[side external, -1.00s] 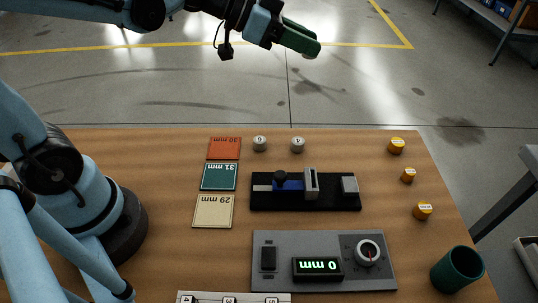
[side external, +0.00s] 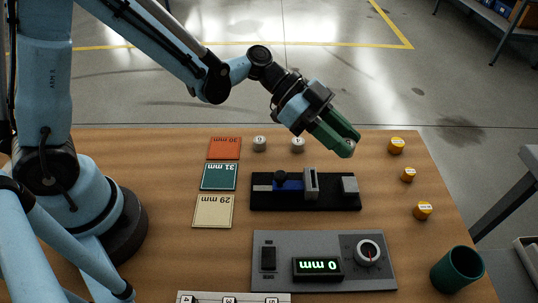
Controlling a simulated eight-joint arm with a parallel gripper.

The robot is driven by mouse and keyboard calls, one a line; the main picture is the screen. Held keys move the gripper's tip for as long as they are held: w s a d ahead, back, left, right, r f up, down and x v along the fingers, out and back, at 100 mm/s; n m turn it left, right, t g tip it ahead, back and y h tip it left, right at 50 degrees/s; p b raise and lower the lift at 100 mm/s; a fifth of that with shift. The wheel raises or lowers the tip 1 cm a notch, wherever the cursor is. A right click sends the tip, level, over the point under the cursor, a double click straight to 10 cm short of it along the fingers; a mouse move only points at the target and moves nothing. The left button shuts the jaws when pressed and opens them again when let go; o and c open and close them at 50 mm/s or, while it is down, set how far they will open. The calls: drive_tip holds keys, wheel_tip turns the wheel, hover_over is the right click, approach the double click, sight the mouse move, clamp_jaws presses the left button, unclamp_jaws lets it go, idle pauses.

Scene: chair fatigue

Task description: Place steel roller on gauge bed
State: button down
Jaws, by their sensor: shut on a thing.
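My gripper (side external: 346,144) has green fingers and points down to the right above the table's back right part. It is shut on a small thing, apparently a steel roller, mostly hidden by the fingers. The gauge bed (side external: 300,205) is a black bar with a blue slider (side external: 290,186), a grey upright plate (side external: 311,184) and a grey end block (side external: 350,186). My gripper is above and behind its right end, apart from it. Two steel rollers, marked 6 (side external: 259,144) and 4 (side external: 298,146), stand behind the bed.
Red, teal and cream size mats (side external: 213,211) lie left of the bed. A grey panel (side external: 325,238) with a "0 mm" display (side external: 318,269) and dial is in front. A green cup (side external: 457,270) stands at the front right.

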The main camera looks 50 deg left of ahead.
drive_tip(key=shift+w, duration=0.1)
drive_tip(key=w+a+f, duration=0.4)
drive_tip(key=w+a, duration=0.1)
drive_tip(key=w+a+f, duration=0.3)
drive_tip(key=shift+w, duration=0.25)
drive_tip(key=shift+f, duration=1.75)
drive_tip(key=shift+f, duration=0.25)
drive_tip(key=c, duration=0.8)
unclamp_jaws()
